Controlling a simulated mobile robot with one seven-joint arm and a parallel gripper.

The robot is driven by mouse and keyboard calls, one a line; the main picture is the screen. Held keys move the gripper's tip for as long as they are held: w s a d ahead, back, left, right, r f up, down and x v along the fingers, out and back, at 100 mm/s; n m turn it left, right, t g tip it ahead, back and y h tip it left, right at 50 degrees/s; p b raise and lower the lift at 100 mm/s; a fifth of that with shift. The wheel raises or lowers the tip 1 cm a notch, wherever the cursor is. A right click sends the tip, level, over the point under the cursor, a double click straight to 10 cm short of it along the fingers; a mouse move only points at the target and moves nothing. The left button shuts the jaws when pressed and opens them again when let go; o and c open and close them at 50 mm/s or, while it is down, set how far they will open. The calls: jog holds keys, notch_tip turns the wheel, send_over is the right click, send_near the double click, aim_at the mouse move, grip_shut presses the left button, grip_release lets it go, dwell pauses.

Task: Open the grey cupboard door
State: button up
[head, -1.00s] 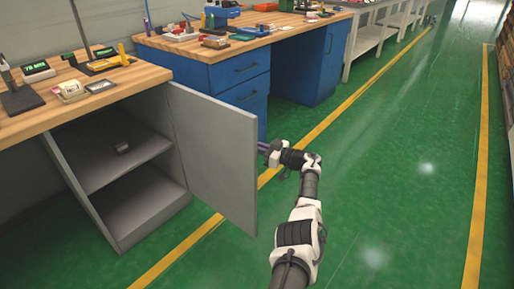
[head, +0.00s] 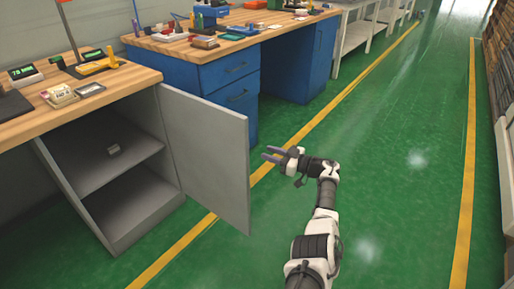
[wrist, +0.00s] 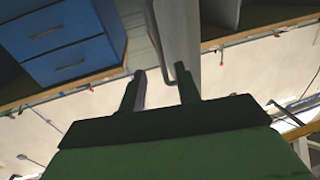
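The grey cupboard (head: 140,225) stands at the left under a wooden top. Its grey door (head: 205,155) is swung wide open, showing the interior and a shelf (head: 90,160). My gripper (head: 264,154) is just right of the door's free edge, apart from it in the head view. Its two fingers are spread, with nothing held between them. The handle is hidden in the head view.
A blue drawer bench (head: 230,85) with tools on top stands behind the door. The green floor (head: 390,190) to the right is clear, with yellow lines.

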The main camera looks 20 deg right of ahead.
jog(key=shift+v, duration=2.2)
